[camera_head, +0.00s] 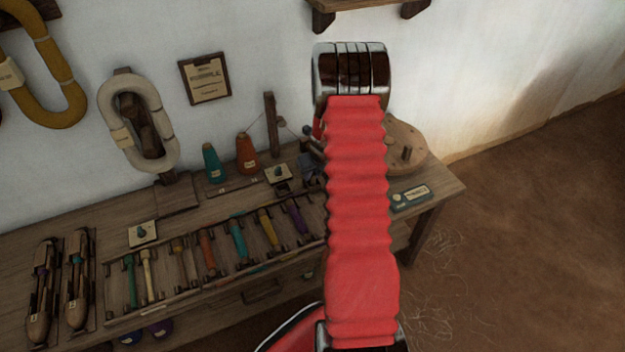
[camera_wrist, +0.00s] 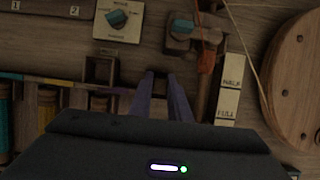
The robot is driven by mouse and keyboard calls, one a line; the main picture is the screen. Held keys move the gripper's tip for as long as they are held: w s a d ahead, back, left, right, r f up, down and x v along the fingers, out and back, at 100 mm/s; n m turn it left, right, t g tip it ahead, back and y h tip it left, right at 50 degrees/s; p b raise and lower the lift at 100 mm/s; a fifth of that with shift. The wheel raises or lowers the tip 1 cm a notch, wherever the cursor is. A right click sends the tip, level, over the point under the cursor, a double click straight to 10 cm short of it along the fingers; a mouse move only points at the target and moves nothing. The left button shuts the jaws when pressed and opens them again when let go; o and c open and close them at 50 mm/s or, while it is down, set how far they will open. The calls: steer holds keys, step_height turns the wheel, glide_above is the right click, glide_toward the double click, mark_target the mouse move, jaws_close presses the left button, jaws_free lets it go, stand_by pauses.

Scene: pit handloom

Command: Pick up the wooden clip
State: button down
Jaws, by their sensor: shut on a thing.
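My gripper (camera_wrist: 160,80) shows in the wrist view as two dark purple fingers reaching up from the dark wrist housing. It is over the wooden bench (camera_wrist: 50,40), between a small wooden box and two pale labels. The fingers are close together, shut on what seems to be the wooden clip. The clip is too small and dark to make out clearly between the tips. In the head view my red arm hides the gripper and the clip.
A round wooden disc (camera_wrist: 298,90) stands at the right, beside the pale labels (camera_wrist: 229,88). A small dial plate (camera_wrist: 118,18) and a peg device (camera_wrist: 182,30) lie beyond the fingers. A rack of coloured bobbins (camera_head: 208,253) and two shuttles (camera_head: 42,290) line the bench's left side.

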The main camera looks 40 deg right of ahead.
steer(key=shift+r, duration=0.15)
step_height(320, 180, up, 10)
steer(key=shift+f, duration=0.1)
stand_by(0.6)
steer(key=shift+a, duration=0.1)
stand_by(0.4)
